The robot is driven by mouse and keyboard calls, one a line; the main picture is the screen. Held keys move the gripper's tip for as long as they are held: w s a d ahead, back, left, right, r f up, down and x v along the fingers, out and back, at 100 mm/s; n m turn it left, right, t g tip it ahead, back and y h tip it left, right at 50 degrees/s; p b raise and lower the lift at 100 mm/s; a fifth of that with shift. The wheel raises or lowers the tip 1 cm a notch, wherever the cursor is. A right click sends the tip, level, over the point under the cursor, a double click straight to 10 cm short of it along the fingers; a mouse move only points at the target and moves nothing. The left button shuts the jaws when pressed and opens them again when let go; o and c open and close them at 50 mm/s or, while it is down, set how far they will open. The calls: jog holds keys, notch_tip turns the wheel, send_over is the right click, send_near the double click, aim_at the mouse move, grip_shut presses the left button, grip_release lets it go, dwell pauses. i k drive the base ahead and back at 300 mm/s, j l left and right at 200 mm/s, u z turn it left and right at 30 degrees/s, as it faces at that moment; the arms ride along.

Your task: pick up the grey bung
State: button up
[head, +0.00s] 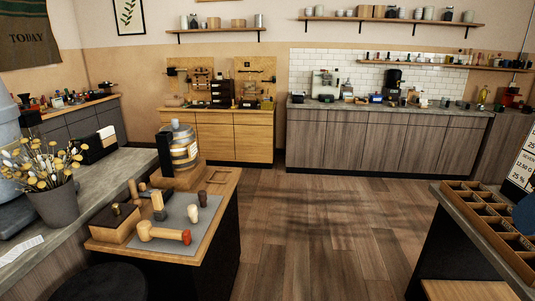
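A grey mat (178,216) lies on the wooden-topped counter (222,203) at the lower left. I cannot tell for sure which is the grey bung. A wooden mallet (163,233) with a reddish end lies at the mat's front. My gripper is not in view.
A wooden box (115,223) stands left of the mat. A barrel-like clear container (184,150) on a wooden stand is behind it. A dark stool (102,283) is in front. A compartmented bin tray (490,225) is at right. The floor (310,230) between is clear.

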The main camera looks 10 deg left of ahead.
aim_at(175, 124)
jog(key=i+u, duration=0.15)
jog(key=i, duration=0.4)
jog(key=i+l+u, duration=0.15)
jog(key=i, duration=0.4)
jog(key=i+l+u, duration=0.1)
jog(key=i, duration=0.45)
jog(key=i+l+u, duration=0.2)
jog(key=i+u, duration=0.25)
jog(key=i+l+u, duration=0.3)
jog(key=u, duration=0.15)
jog(key=i+l+u, duration=0.25)
jog(key=l+u, duration=0.2)
jog(key=i+l+u, duration=0.2)
jog(key=l+u, duration=0.25)
jog(key=i+l+u, duration=0.15)
jog(key=l, duration=0.25)
jog(key=l+u, duration=0.15)
jog(key=l, duration=0.25)
